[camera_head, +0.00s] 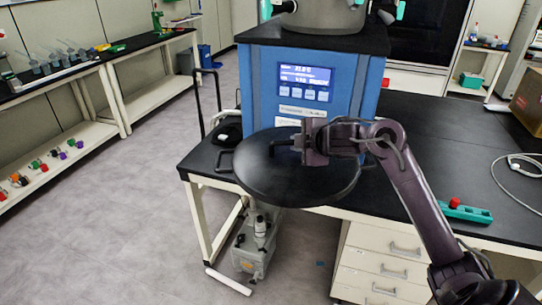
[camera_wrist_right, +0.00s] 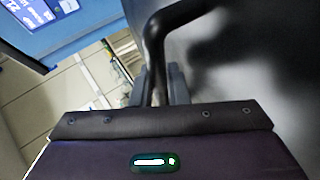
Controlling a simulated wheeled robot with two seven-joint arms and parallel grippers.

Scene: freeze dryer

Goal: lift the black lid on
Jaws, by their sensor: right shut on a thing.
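The black lid (camera_head: 270,182) is a wide round disc in front of the blue freeze dryer (camera_head: 262,85), over the table's front edge. My right gripper (camera_head: 297,143) is shut on the lid's handle at the top of the disc. In the right wrist view the black bent handle (camera_wrist_right: 155,50) runs between the two fingers (camera_wrist_right: 160,85), with the lid's dark face (camera_wrist_right: 240,60) to the right. Whether the lid touches the table is hidden. A grey steel chamber (camera_head: 325,18) stands on top of the dryer, cut off by the frame. My left gripper is not in view.
The black table (camera_head: 450,150) has free room to the right, with a teal rack (camera_head: 465,213) and a white cable (camera_head: 515,175). A grey pump (camera_head: 255,245) stands on the floor below the lid. A side bench (camera_head: 60,75) is at left.

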